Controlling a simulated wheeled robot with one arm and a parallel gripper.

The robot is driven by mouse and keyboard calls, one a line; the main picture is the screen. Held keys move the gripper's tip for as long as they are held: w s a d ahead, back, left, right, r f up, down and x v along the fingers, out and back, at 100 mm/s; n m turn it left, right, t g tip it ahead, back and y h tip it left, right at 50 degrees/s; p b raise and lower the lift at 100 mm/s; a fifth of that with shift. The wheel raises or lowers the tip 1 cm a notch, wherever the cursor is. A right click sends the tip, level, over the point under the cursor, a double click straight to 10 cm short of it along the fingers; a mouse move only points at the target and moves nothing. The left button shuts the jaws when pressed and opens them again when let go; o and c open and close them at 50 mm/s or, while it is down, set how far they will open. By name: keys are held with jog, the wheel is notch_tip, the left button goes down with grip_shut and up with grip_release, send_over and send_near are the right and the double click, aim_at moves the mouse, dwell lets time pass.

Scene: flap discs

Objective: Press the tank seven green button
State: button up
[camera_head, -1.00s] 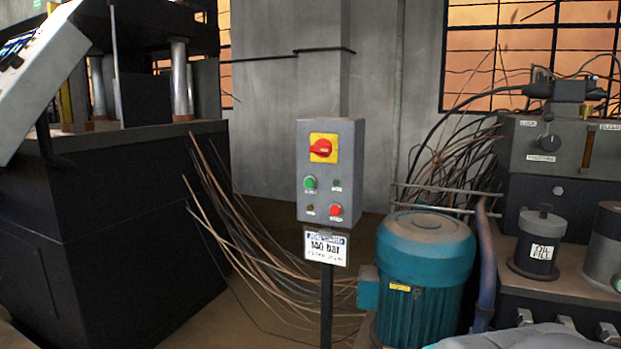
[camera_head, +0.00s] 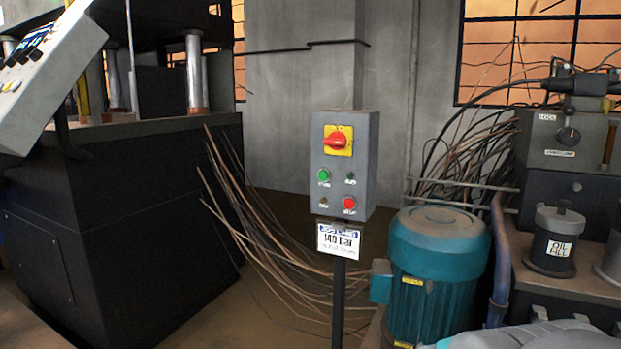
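A grey control box (camera_head: 343,166) stands upright on a thin post in the middle of the head view. A green button (camera_head: 323,174) sits on the left of its face, below a red rotary switch on a yellow plate (camera_head: 338,140). A red button (camera_head: 349,203) is at the lower right of the face. A white sign reading "140 bar" (camera_head: 339,241) hangs under the box. I cannot read any "tank seven" label. My gripper is not seen; only a grey rounded shape, likely part of my arm, shows at the bottom right.
A teal motor (camera_head: 437,265) stands right of the post. A hydraulic unit with an oil fill canister (camera_head: 554,240) is farther right. A large black press base (camera_head: 130,215) fills the left. Loose cables (camera_head: 262,235) hang between press and post. Some floor is bare at lower left.

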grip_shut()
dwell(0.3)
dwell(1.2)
